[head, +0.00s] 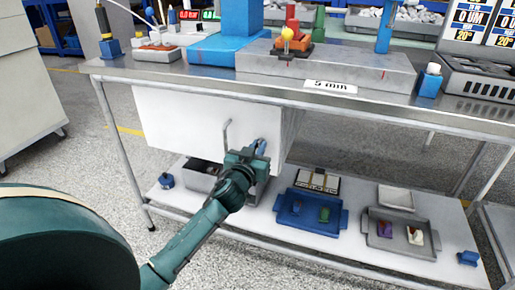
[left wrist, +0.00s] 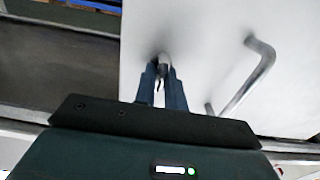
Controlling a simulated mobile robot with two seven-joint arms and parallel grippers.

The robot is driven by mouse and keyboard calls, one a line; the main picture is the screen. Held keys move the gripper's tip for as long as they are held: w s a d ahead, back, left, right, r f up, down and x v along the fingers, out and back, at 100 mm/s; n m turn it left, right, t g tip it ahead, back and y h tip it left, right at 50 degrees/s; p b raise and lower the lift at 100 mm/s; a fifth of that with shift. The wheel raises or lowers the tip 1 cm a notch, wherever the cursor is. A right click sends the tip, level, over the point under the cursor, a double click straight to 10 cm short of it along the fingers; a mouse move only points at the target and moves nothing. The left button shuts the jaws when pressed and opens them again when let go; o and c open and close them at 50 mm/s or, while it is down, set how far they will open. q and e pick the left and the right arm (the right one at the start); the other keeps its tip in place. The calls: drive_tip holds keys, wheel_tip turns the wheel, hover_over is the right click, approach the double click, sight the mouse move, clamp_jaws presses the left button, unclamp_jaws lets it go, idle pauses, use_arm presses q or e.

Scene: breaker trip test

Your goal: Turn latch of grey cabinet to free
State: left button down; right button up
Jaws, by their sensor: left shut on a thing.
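The pale grey cabinet (head: 180,122) hangs under the workbench in the head view, and its front panel fills much of the left wrist view (left wrist: 205,45). A bent metal bar handle (head: 226,134) is on its front; it also shows in the left wrist view (left wrist: 250,75). My left gripper (head: 260,145) is at the front panel, right of the handle in the head view. In the left wrist view its fingers (left wrist: 162,84) are shut on the small latch (left wrist: 163,60). The fingers hide most of the latch, so its angle is unclear. My right gripper is not in view.
The steel bench top (head: 205,93) runs above the cabinet. On the lower shelf below are a grey bin (head: 203,182), a blue tray (head: 296,220) and a grey tray (head: 383,241) holding small parts. The table leg (head: 122,155) stands left of the cabinet.

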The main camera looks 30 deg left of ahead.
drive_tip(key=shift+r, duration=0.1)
use_arm(q)
drive_tip(key=shift+m, duration=0.4)
drive_tip(key=m+p, duration=0.2)
drive_tip(key=m, duration=0.6)
drive_tip(key=m+p, duration=0.2)
drive_tip(key=m, duration=0.7)
drive_tip(key=shift+d+f, duration=0.2)
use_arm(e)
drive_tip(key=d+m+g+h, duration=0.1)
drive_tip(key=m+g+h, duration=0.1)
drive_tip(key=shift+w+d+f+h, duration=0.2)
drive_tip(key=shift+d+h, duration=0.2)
use_arm(q)
drive_tip(key=c, duration=1.5)
unclamp_jaws()
drive_tip(key=shift+o, duration=0.2)
